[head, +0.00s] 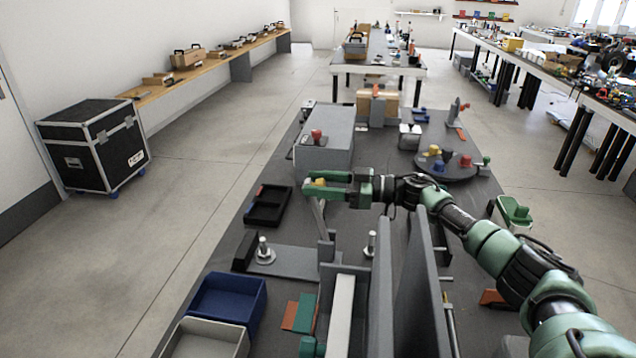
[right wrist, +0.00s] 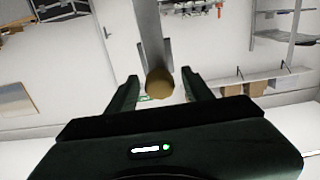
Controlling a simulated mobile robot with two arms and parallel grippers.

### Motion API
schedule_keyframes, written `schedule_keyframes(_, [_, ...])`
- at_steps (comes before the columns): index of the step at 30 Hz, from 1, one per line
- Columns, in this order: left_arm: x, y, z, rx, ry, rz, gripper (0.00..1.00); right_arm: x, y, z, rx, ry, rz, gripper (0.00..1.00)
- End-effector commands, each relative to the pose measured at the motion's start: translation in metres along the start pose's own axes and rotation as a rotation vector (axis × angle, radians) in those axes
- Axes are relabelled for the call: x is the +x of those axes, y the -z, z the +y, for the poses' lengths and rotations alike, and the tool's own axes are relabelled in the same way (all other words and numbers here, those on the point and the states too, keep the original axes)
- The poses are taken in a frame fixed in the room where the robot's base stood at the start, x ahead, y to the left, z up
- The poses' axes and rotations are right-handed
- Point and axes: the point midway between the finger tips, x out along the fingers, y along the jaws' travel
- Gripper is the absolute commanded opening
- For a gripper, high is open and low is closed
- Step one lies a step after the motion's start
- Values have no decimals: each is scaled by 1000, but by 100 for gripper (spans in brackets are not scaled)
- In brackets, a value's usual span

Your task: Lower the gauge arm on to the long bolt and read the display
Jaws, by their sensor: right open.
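The right wrist view shows the knob (right wrist: 159,83) between the open fingers (right wrist: 159,88), with a gap at each side. One upright bolt (head: 263,249) stands on the plate's left part, another (head: 371,241) to the right; I cannot tell which is longer. A dark block (head: 244,250) stands at the plate's left end; no reading shows. My left gripper is not in view.
A black tray (head: 268,206) lies left of the gripper, and a grey box (head: 325,150) stands behind it. Blue (head: 228,300) and grey bins are at the front left. Tall grey panels (head: 421,285) stand at the right, under my right arm.

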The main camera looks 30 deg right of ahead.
Motion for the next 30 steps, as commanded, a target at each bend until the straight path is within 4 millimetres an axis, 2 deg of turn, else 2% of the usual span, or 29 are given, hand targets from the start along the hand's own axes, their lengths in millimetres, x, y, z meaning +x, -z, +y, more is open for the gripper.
schedule_keyframes(2, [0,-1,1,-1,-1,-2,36,0,0,0,0,0,0,51])
schedule_keyframes(3, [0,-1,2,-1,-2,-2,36,0,0,0,0,0,0,45])
schedule_keyframes(8, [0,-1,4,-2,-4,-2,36,0,0,0,0,0,0,1])
schedule_keyframes(30, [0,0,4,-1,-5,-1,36,-1,0,0,0,-1,-1,0])
